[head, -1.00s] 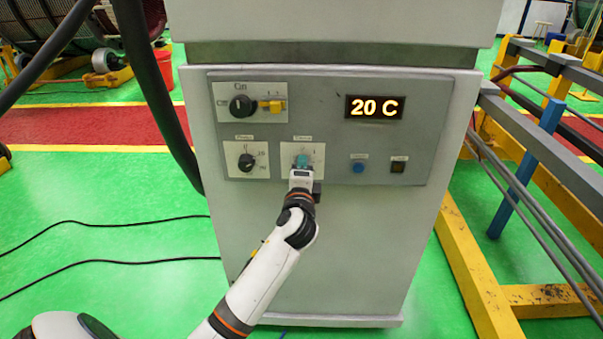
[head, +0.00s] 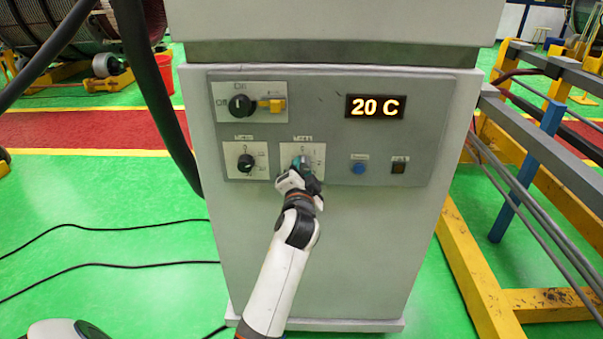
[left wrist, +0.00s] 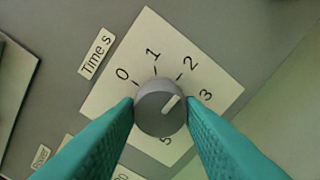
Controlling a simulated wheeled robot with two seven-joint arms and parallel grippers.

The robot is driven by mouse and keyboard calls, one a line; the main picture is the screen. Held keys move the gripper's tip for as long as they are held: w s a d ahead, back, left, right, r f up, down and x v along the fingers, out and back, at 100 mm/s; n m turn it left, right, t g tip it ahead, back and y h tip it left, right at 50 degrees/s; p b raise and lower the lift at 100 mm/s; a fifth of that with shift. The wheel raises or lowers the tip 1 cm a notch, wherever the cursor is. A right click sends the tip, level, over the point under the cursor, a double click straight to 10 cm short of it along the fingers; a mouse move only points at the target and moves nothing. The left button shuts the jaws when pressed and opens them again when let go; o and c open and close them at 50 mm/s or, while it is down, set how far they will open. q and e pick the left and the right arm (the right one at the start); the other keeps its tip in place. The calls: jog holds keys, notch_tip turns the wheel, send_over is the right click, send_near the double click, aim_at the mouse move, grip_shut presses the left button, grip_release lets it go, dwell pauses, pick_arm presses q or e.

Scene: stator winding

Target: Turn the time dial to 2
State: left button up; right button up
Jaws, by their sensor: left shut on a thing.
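The time dial (left wrist: 160,108) is a round grey knob on a white plate marked "Time s" with numbers around it. In the left wrist view its white pointer line aims up and right, roughly toward the 2, perhaps slightly to the 3 side. My left gripper (head: 301,163) is shut on the dial, with one teal finger on each side of the knob. The fingers hide part of the plate's lower side, including the 4. In the head view the gripper covers most of the dial. My right gripper is not in view.
The grey panel (head: 330,110) also carries a black on/off knob (head: 241,106) with a yellow piece, a power dial (head: 246,162), a blue button (head: 358,168), a dark square switch (head: 398,168) and a display (head: 375,107) reading "20 C". The cabinet front below is clear.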

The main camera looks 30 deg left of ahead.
pick_arm(q)
jog(key=shift+f, duration=0.1)
dwell(0.4)
jog(key=o, duration=1)
jog(key=b+v, duration=0.1)
jog(key=v, duration=1.1)
jog(key=shift+d, duration=0.1)
